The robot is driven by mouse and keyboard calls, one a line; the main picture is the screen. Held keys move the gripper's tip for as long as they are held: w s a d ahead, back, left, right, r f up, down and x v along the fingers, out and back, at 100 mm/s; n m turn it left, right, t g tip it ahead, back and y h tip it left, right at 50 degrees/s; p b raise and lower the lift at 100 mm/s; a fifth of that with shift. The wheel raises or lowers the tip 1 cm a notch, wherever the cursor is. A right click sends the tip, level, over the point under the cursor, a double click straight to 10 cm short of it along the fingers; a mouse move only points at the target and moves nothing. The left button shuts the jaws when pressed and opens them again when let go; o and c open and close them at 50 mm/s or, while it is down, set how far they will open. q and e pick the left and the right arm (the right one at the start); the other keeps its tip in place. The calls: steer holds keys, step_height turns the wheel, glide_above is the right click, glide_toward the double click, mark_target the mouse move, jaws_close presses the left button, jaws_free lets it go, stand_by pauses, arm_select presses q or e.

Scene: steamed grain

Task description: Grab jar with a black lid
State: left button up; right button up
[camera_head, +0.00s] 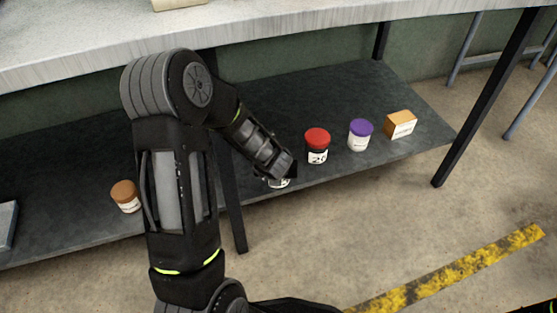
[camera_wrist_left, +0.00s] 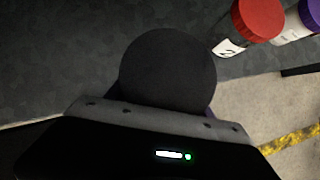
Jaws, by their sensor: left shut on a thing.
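The jar with a black lid shows its round black lid (camera_wrist_left: 168,70) large in the left wrist view, right in front of my left gripper. In the head view only a small white part of the jar (camera_head: 279,184) shows under the gripper, near the front edge of the lower shelf. My left gripper (camera_head: 284,172) reaches down to the shelf and is shut on this jar. Its fingertips are mostly hidden by the lid and the gripper body. I cannot tell whether the jar still touches the shelf. My right gripper is not in view.
On the dark shelf (camera_head: 270,130), right of the gripper, stand a red-lidded jar (camera_head: 317,140), a purple-lidded jar (camera_head: 359,135) and an orange-and-white box (camera_head: 400,125). A brown-lidded jar (camera_head: 124,194) stands left. The grey tabletop (camera_head: 300,28) overhangs the shelf. A table leg (camera_head: 232,200) is close to my arm.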

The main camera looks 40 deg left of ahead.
arm_select(q)
steer(key=s+d+p, duration=0.1)
steer(key=s+d, duration=0.4)
steer(key=s, duration=0.3)
steer(key=shift+d, duration=0.15)
